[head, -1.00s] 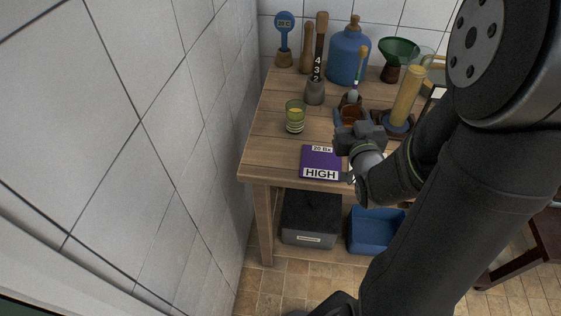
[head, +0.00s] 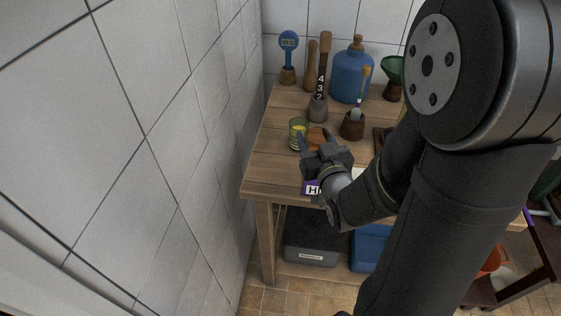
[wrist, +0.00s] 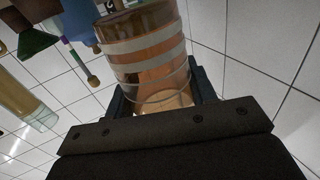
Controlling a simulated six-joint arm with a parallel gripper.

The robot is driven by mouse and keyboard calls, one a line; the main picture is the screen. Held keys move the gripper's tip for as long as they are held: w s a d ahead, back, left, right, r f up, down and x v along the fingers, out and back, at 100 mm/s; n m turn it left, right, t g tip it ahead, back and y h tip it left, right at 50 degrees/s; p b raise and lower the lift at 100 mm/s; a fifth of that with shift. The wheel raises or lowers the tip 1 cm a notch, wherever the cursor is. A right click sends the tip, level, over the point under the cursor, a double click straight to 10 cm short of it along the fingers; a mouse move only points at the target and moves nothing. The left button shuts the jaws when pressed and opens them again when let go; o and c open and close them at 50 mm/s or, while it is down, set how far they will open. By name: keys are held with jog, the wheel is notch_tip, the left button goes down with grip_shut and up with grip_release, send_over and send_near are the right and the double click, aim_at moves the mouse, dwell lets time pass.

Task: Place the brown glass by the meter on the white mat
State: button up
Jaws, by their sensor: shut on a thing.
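The brown glass (head: 316,137) is clear amber with pale bands. My gripper (head: 322,146) is shut around its sides and holds it over the front left of the wooden table. In the wrist view the glass (wrist: 150,62) sits between the two dark fingers (wrist: 160,95). The blue meter (head: 289,41), with a small display, stands upright in a wooden base at the table's back left. A pale patch (head: 358,172) shows beside my wrist; I cannot tell whether it is the white mat.
A green-banded glass (head: 297,134) stands just left of my gripper. A numbered paddle in a grey holder (head: 318,107), a brown pot (head: 352,125) and a blue demijohn (head: 350,75) stand behind.

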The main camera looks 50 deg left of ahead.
jog(key=shift+s+a+f, duration=0.9)
jog(key=shift+a+f, duration=0.25)
jog(key=shift+f, duration=0.35)
jog(key=shift+s+a+f, duration=0.85)
jog(key=shift+a+f, duration=0.3)
jog(key=shift+f, duration=0.3)
jog(key=shift+s+a+f, duration=0.9)
jog(key=shift+a+f, duration=0.25)
jog(key=shift+f, duration=0.35)
jog(key=shift+f, duration=0.2)
jog(key=o, duration=1.2)
jog(key=shift+c, duration=0.2)
jog(key=shift+o, duration=0.4)
jog(key=v, duration=0.7)
jog(key=shift+s+d, duration=0.1)
jog(key=shift+d, duration=0.1)
